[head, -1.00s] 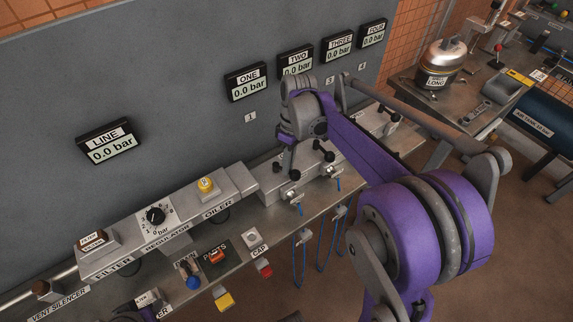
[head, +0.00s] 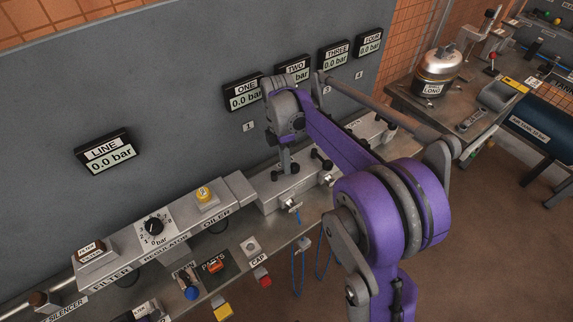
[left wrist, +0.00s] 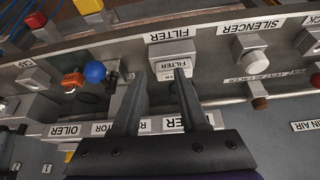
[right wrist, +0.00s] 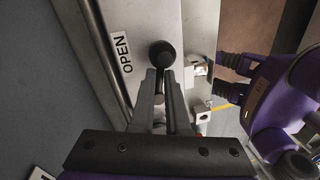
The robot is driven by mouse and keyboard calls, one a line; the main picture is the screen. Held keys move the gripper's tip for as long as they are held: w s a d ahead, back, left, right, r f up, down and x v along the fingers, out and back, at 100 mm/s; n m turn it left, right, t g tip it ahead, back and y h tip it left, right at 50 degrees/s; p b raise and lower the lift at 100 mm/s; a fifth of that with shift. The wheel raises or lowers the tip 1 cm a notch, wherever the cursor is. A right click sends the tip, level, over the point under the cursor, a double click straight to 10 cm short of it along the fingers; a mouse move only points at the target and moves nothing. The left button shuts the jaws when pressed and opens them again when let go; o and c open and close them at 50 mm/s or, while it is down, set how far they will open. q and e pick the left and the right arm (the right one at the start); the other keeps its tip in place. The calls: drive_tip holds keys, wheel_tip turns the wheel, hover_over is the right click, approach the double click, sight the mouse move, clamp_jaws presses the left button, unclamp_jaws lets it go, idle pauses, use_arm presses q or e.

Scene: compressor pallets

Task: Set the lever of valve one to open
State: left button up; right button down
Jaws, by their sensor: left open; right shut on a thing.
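Valve one sits on the grey manifold block (head: 262,203) below the gauge marked ONE (head: 243,93). In the right wrist view, its lever with a round black knob (right wrist: 162,54) stands between the fingertips of my right gripper (right wrist: 163,75), which is shut on it. The OPEN label (right wrist: 121,52) is just left of the knob. In the head view, my right gripper (head: 285,163) reaches down to the block, and the lever is mostly hidden. My left gripper (left wrist: 160,88) is open and empty, above the filter labels in the left wrist view.
The filter, regulator and oiler row (head: 153,228) runs left of the valve block. Other black valve knobs (head: 328,165) stand close on the right.

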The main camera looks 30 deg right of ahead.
drive_tip(key=shift+w+n, duration=0.35)
drive_tip(key=shift+n, duration=0.75)
drive_tip(key=shift+h, duration=0.3)
drive_tip(key=c, duration=0.9)
unclamp_jaws()
drive_tip(key=r, duration=0.3)
drive_tip(key=w+r, duration=0.1)
drive_tip(key=r, duration=0.3)
drive_tip(key=w+r, duration=0.1)
drive_tip(key=r, duration=0.2)
drive_tip(key=shift+w+a+r+p, duration=0.1)
drive_tip(key=shift+r+p, duration=0.25)
drive_tip(key=shift+p, duration=0.05)
